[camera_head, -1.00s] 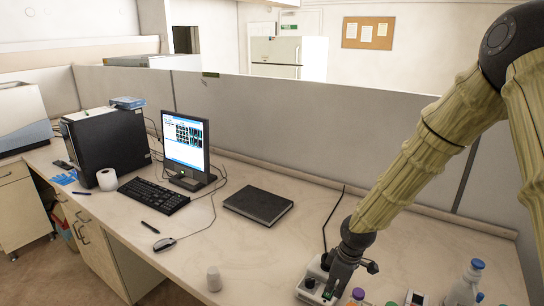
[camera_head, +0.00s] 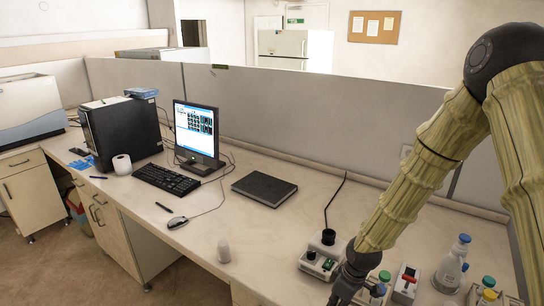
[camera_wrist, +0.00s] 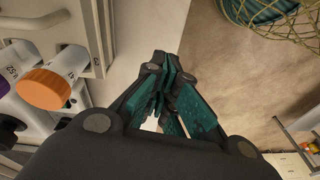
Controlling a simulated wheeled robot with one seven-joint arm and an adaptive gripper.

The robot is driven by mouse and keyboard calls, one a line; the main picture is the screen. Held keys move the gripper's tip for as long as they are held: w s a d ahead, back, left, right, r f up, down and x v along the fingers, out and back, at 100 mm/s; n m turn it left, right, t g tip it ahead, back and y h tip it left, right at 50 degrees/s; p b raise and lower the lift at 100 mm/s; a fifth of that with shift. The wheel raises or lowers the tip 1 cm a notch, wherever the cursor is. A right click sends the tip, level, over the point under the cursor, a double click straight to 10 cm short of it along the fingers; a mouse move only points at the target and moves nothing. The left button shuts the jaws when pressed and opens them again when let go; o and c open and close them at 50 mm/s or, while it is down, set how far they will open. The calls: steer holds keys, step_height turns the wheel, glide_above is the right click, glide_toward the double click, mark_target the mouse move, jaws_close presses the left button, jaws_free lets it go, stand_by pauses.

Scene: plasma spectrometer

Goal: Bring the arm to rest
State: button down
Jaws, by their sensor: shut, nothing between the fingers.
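My arm, in a wrinkled yellowish sleeve, comes down from the right side of the head view. My gripper (camera_head: 343,292) is at the bottom of that view, low over the desk's front part, in front of a small white device. In the wrist view my gripper (camera_wrist: 165,85) shows its dark fingers with teal pads drawn together, with nothing between them. Its tips point past the desk edge toward the brown floor.
Bottles with blue and green caps (camera_head: 451,268) stand right of my gripper. The white device (camera_head: 321,260) is close behind it. The desk's middle (camera_head: 265,225) is mostly clear.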

steer(key=s+f+m, duration=0.5)
steer(key=s+f, duration=0.8)
steer(key=s, duration=0.2)
steer(key=s+d+f+m+h, duration=0.1)
steer(key=s+d+f+m, duration=0.15)
steer(key=s, duration=0.65)
steer(key=s+d+f+m+h, duration=0.1)
steer(key=s+d+f+m, duration=0.15)
steer(key=s, duration=0.65)
step_height(320, 180, down, 12)
steer(key=a+b, duration=0.1)
steer(key=b, duration=1)
steer(key=shift+r+g, duration=0.25)
steer(key=shift+g, duration=0.05)
